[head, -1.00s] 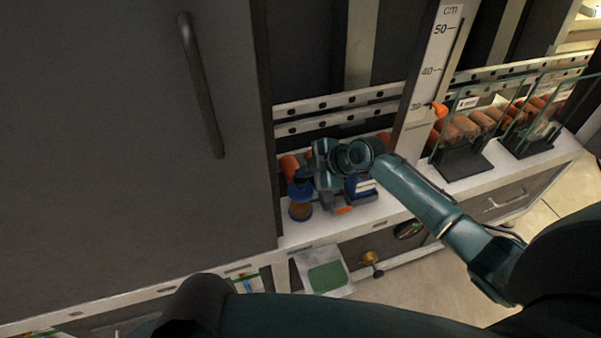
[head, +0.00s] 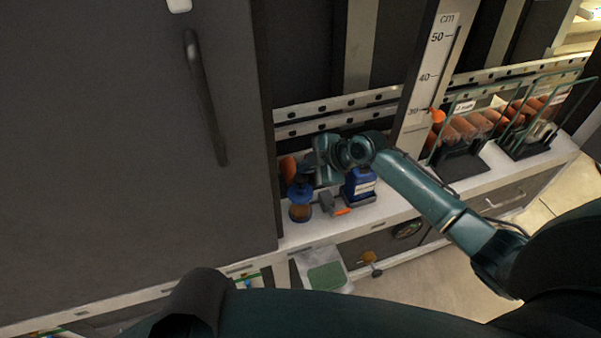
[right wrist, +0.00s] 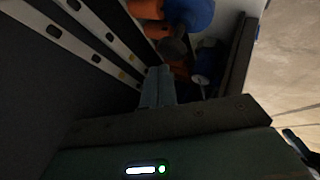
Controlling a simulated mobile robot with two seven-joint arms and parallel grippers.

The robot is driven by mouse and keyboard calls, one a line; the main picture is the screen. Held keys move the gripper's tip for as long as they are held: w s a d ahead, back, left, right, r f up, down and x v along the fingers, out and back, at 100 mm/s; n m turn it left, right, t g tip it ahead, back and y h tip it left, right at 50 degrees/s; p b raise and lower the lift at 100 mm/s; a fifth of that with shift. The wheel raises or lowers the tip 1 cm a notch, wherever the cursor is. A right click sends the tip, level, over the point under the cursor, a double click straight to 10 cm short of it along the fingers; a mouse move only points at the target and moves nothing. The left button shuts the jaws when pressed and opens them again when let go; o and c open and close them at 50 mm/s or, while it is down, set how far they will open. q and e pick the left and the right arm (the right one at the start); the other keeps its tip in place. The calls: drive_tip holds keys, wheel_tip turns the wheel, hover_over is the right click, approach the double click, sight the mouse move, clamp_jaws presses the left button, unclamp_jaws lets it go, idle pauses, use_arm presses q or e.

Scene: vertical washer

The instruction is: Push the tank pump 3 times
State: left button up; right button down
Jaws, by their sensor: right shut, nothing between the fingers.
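My right gripper (head: 318,180) is over the white shelf among blue and orange items. In the right wrist view its fingers (right wrist: 158,75) are together with nothing between them. A blue-topped vessel with a brown lower part (head: 300,205) stands left of the gripper; it may be the tank pump, but I cannot tell for sure. A blue labelled container (head: 361,186) stands to the right of the gripper. The right wrist view shows a blue part (right wrist: 192,12) beyond the fingertips; contact is unclear there. My left gripper is out of view.
A grey tool with an orange tip (head: 333,204) lies between the blue items. A tall dark cabinet door (head: 130,130) closes off the left. A centimetre scale (head: 430,75) and glass bins of orange-brown items (head: 470,127) stand to the right. A green pad (head: 326,277) is below the shelf.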

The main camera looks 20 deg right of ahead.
sight(305, 179)
wheel_tip(305, 179, up, 5)
drive_tip(key=p, duration=0.4)
idle(0.3)
idle(0.6)
